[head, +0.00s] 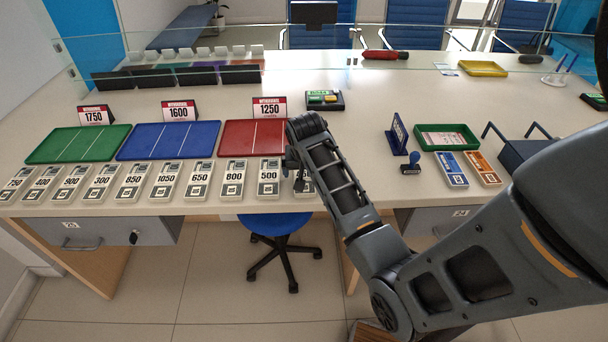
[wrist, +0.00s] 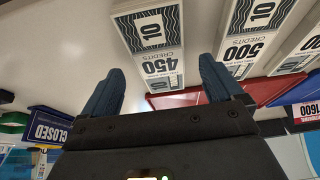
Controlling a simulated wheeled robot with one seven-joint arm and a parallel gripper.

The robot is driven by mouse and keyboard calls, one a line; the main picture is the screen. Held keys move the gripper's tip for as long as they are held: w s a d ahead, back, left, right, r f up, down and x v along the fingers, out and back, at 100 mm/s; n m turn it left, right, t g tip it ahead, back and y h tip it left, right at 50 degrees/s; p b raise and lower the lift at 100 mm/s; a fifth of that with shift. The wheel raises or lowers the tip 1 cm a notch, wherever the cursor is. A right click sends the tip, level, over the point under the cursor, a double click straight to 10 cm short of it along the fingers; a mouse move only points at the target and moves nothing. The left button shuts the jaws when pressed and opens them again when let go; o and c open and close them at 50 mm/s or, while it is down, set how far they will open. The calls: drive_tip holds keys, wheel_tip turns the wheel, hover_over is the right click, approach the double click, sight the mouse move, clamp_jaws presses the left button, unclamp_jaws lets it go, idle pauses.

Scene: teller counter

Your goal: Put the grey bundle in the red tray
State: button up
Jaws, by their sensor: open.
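Several grey-and-white bundles with printed numbers lie in a row along the counter's front edge, so I cannot tell which single one is meant by the grey bundle. The bundle marked 450 (wrist: 157,45) lies between and beyond my fingertips in the wrist view; my arm mostly hides it in the head view. The bundle marked 500 (head: 268,178) lies beside it, then 800 (head: 233,180). My gripper (wrist: 161,72) is open and empty above the row's right end. The red tray (head: 237,137), flat with a white dividing line, lies behind these bundles, under the 1250 sign, with nothing on it.
A green tray (head: 62,146) and a blue tray (head: 150,141) lie left of the red one. To the right stand a blue sign (head: 398,134), a stamp (head: 411,165), a green box (head: 470,134), and blue (head: 451,169) and orange (head: 482,168) bundles. A glass screen crosses behind.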

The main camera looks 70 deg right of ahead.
drive_tip(key=shift+x, duration=1.2)
drive_tip(key=shift+c, duration=0.3)
drive_tip(key=c, duration=1.2)
drive_tip(key=shift+r, duration=0.1)
